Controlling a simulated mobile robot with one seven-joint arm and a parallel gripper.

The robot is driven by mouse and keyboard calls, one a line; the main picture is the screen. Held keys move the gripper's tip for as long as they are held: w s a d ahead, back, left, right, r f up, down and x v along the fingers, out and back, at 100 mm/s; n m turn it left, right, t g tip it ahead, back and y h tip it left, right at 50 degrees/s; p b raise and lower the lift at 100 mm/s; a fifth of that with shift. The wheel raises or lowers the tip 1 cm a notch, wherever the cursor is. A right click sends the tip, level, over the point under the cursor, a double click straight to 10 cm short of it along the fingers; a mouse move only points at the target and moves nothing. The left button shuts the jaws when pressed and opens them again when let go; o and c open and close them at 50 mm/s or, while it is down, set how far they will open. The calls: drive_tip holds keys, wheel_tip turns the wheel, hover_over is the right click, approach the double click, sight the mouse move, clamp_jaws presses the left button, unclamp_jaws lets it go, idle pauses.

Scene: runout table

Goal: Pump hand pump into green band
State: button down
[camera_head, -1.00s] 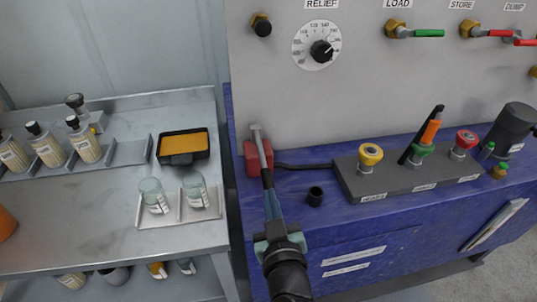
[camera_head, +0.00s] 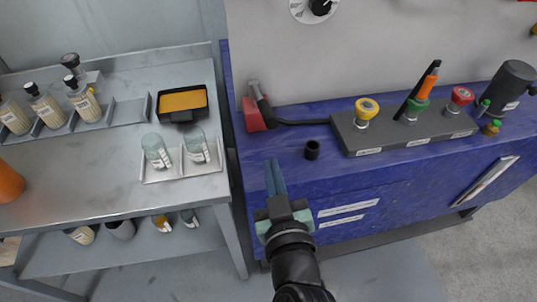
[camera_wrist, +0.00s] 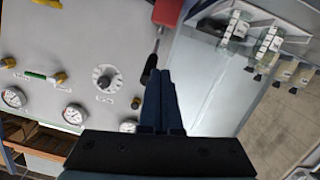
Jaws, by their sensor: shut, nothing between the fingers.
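The hand pump (camera_head: 254,117) is a red block with a grey and black lever, at the left end of the blue bench. Its black-gripped lever (camera_head: 264,110) leans toward the front right. My gripper (camera_head: 274,166) is shut and empty, in front of the pump and apart from the lever in the head view. In the wrist view, the red pump body (camera_wrist: 167,12) is at the top, and the black grip (camera_wrist: 149,69) appears just beyond my fingertips (camera_wrist: 160,74). Several round gauges (camera_wrist: 73,113) show on the panel; a green band and the needle readings are too small to tell.
A small black cup (camera_head: 312,150) stands right of my gripper. A grey block with yellow, green and red knobs (camera_head: 405,134) lies farther right. On the left is a metal table (camera_head: 90,185) with bottles, jars and an orange-topped tray. The relief dial (camera_wrist: 104,77) is on the panel.

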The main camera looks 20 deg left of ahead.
drive_tip(key=shift+v, duration=1.55)
drive_tip(key=shift+r, duration=0.1)
drive_tip(key=shift+a, duration=0.1)
idle(0.4)
